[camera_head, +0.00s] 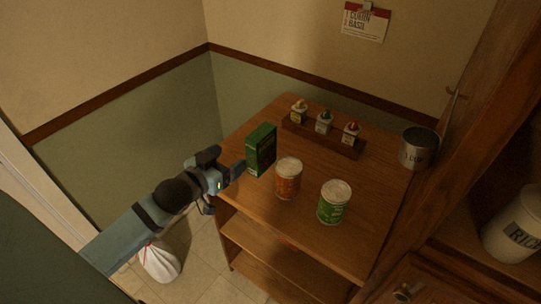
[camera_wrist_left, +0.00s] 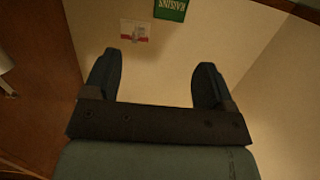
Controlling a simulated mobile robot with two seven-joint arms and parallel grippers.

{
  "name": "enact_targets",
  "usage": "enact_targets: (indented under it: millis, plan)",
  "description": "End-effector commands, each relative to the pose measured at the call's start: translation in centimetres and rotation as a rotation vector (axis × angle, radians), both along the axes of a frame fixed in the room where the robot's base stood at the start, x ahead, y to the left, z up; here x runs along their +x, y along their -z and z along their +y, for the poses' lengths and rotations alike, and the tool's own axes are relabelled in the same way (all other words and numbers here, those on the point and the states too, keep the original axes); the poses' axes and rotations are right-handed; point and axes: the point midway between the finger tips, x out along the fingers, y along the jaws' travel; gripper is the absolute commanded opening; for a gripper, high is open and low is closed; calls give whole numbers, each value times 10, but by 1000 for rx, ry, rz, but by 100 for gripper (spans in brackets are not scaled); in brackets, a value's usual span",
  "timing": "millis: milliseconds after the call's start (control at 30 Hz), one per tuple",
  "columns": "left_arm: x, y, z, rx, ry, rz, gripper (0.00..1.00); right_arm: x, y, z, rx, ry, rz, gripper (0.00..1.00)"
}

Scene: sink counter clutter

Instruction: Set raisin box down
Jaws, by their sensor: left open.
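The green raisin box (camera_head: 261,148) stands upright on the wooden cabinet top (camera_head: 235,147), near its left edge. In the left wrist view the raisin box (camera_wrist_left: 171,9) shows at the top edge, beyond the fingertips and partly cut off, with the word RAISINS on it. My left gripper (camera_head: 236,171) is just left and in front of the box in the head view. In the left wrist view the left gripper (camera_wrist_left: 156,72) is open, with nothing between its fingers. My right gripper is in neither view.
An orange-labelled can (camera_head: 288,179) and a green-labelled can (camera_head: 333,203) stand right of the box. Behind is a wooden rack (camera_head: 322,138) with small bottles. A metal cup (camera_head: 418,148) stands at the right edge. The cabinet top's front right is clear.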

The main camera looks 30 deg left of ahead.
Motion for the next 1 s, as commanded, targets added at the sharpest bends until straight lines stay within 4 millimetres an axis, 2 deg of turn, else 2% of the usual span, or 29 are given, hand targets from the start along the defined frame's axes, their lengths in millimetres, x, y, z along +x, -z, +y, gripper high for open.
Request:
enact_targets:
  millis: [167,500,767,1000]
  plan:
    - [16,-2,1,0,-2,-6,78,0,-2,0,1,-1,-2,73]
    - [76,8,-4,0,-1,-5,78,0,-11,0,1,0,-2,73]
    - [94,12,-3,0,-1,-4,78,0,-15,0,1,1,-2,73]
    - [129,21,0,1,-1,-4,78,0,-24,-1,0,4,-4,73]
